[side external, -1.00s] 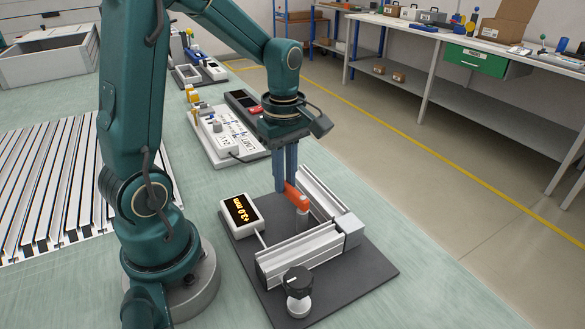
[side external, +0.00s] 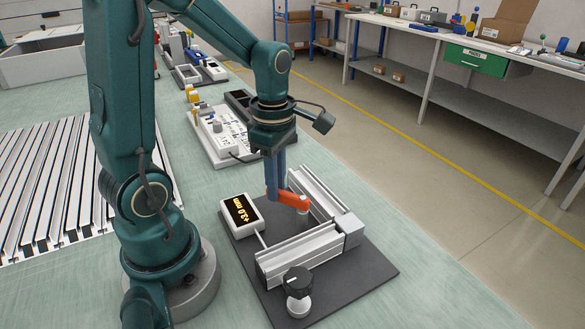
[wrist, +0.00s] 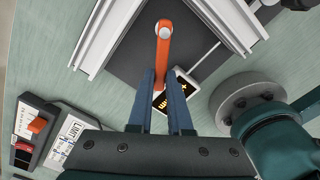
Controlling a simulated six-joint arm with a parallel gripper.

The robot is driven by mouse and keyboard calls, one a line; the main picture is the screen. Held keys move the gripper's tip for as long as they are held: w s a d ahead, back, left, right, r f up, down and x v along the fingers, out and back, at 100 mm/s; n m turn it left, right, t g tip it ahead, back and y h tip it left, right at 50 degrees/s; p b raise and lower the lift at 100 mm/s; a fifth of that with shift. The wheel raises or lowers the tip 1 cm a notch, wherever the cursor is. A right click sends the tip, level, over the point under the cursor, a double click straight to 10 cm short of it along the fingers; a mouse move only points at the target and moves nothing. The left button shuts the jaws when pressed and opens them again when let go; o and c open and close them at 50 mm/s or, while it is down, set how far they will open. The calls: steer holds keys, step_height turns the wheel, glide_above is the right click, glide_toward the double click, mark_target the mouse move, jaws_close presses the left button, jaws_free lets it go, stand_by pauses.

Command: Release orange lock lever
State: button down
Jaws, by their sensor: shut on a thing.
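The orange lock lever (side external: 291,200) sits on a pale round pivot (side external: 303,207) inside the corner of the aluminium rails. Its free end points left toward the display in the side view. My gripper (side external: 272,192) points down with its blue fingers at that free end. In the wrist view the lever (wrist: 163,48) runs from its pivot cap down between the two fingertips (wrist: 161,78). My gripper is shut on the lever's free end. The fingers hide part of that end in the side view.
The display (side external: 241,213) reads +3.0 mm, left of the lever. A front rail (side external: 300,252), an end block (side external: 349,228) and a black knob (side external: 298,282) share the dark base plate (side external: 365,275). A labelled panel (side external: 222,135) stands behind. Slotted profiles (side external: 50,190) lie left.

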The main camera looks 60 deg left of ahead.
steer(key=n, duration=0.1)
steer(key=s+d+n, duration=0.1)
steer(key=n, duration=0.1)
steer(key=d+n, duration=0.1)
steer(key=n, duration=0.1)
steer(key=shift+s, duration=0.3)
steer(key=shift+s+d+n, duration=0.1)
steer(key=shift+d+n, duration=0.25)
steer(key=shift+n, duration=0.6)
steer(key=shift+s+d+n, duration=0.1)
steer(key=shift+d+n, duration=0.25)
steer(key=shift+n, duration=0.55)
steer(key=shift+s+d+n, duration=0.1)
steer(key=shift+d+n, duration=0.25)
steer(key=shift+n, duration=0.6)
steer(key=c, duration=0.8)
jaws_free()
steer(key=shift+c, duration=0.2)
step_height(320, 180, up, 5)
steer(key=shift+r, duration=0.1)
steer(key=shift+d, duration=0.1)
